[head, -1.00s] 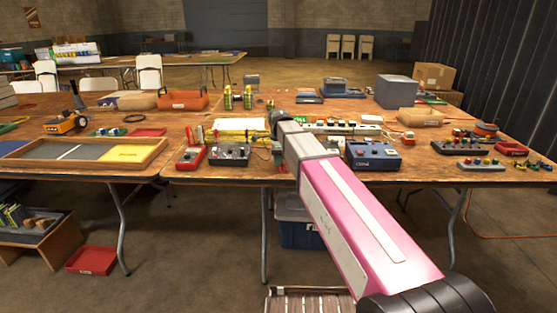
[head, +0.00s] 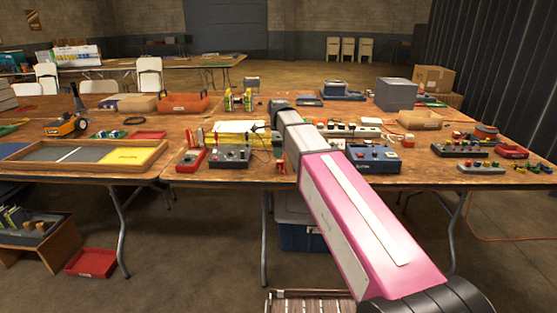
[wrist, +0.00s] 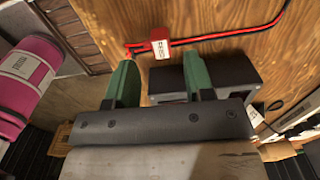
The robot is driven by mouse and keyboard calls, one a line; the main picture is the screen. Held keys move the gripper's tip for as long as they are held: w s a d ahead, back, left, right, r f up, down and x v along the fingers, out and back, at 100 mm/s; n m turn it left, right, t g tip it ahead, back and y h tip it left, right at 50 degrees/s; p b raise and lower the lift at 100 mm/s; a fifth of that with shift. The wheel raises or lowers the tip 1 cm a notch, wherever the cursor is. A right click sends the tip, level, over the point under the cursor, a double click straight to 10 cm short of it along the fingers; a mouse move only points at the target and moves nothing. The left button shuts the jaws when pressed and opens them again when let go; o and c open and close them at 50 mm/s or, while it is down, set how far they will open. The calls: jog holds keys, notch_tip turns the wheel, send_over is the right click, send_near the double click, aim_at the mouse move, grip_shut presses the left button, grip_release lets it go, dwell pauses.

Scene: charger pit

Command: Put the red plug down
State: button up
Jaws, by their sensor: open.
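The red plug (wrist: 160,49) is a small red block with a white label and a red cable, and it appears to lie on the wooden tabletop in the wrist view. My gripper (wrist: 158,72) is open. Its two green fingers are spread either side of the plug's line, with a gap between the plug and the palm. No finger is clearly seen touching the plug. In the head view a small red shape (head: 281,166) at the table's front edge is probably the plug. My arm hides part of the table there.
A dark box (wrist: 228,72) stands beside the right finger. The red cable (wrist: 230,32) runs across the wood. In the head view a grey control box (head: 230,155) and a blue box (head: 374,158) flank my arm. A yellow-panelled tray (head: 125,155) lies left.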

aim_at(279, 161)
notch_tip(279, 161, up, 7)
dwell(0.3)
